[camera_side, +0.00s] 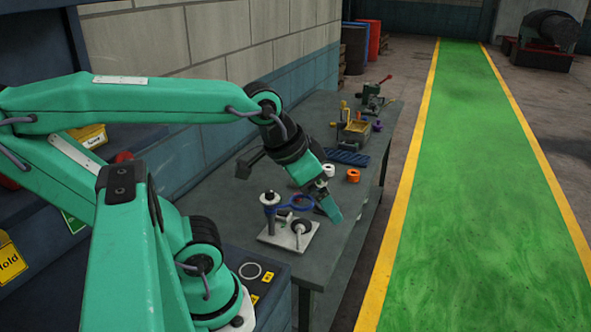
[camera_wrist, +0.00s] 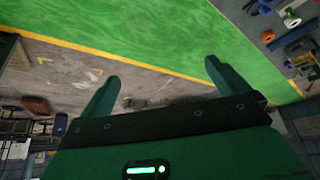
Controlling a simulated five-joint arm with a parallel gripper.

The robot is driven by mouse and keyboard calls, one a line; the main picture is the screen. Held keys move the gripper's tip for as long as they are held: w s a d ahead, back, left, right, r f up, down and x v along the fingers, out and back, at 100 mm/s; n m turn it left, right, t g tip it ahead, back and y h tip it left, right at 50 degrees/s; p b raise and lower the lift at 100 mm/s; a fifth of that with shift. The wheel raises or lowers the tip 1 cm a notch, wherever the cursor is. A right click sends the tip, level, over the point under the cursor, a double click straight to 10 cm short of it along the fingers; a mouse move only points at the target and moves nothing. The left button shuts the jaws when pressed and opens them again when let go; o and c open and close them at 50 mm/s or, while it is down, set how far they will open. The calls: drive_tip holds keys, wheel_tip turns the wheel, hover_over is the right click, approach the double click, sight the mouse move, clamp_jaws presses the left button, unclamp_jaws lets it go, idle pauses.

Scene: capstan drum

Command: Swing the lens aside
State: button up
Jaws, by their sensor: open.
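I cannot tell whether a finger touches the ring. In the wrist view the two fingers of my gripper (camera_wrist: 161,70) are apart with nothing between them. I cannot make out the lens there.
On the bench (camera_side: 325,252) behind are an orange spool (camera_side: 353,176), a white spool (camera_side: 328,170), a blue rack (camera_side: 348,157), a yellowish box (camera_side: 354,132) and a green machine (camera_side: 372,97). A green walkway (camera_side: 480,200) runs along the right. The bench's front right is clear.

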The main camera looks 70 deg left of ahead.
drive_tip(key=c, duration=0.6)
drive_tip(key=shift+w+a+r, duration=0.15)
drive_tip(key=shift+w+a, duration=0.1)
drive_tip(key=shift+w, duration=0.15)
drive_tip(key=c, duration=0.7)
drive_tip(key=w+a+f+m+g+y, duration=0.1)
drive_tip(key=w+a+f+m+g, duration=0.15)
drive_tip(key=w+a, duration=1.1)
drive_tip(key=a+f+m+g, duration=0.1)
drive_tip(key=a+f, duration=0.3)
drive_tip(key=a, duration=0.2)
drive_tip(key=w+a+f+m+g, duration=0.1)
drive_tip(key=a+f, duration=0.3)
drive_tip(key=a, duration=0.3)
drive_tip(key=w+a+f+m+g+h, duration=0.1)
drive_tip(key=a+f, duration=0.4)
drive_tip(key=a, duration=0.1)
drive_tip(key=shift+a+f+m, duration=0.1)
drive_tip(key=shift+a+m, duration=0.15)
drive_tip(key=shift+f, duration=0.15)
